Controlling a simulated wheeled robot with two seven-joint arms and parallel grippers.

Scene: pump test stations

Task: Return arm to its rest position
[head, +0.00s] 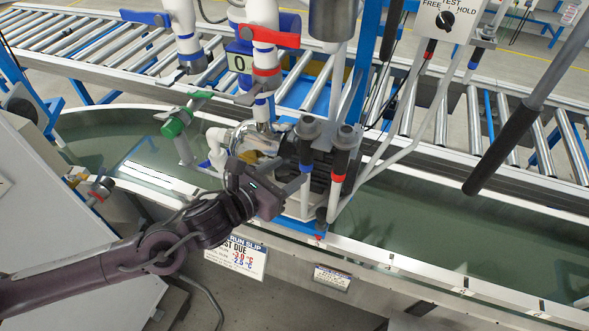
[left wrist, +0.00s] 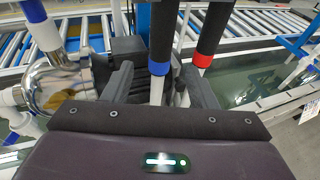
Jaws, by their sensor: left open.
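My left arm (head: 165,243) reaches in from the left over the water trough to the pump station. My left gripper (head: 283,183) is open beside two upright black handles. One handle has a blue band (head: 306,160) and the other a red band (head: 338,165). In the left wrist view, the two fingers (left wrist: 159,88) stand apart. The blue-banded handle (left wrist: 161,40) appears in line with the gap between them, and the red-banded handle (left wrist: 212,35) is above the right finger. I cannot tell whether the fingers touch anything. My right gripper is not in view.
A shiny metal pipe (left wrist: 52,85) and a pump stand close by the gripper. A green-handled valve (head: 177,124) and red lever valves (head: 275,37) are near. A pole with a black grip (head: 503,147) slants at the right. The trough's right part (head: 440,215) is open water.

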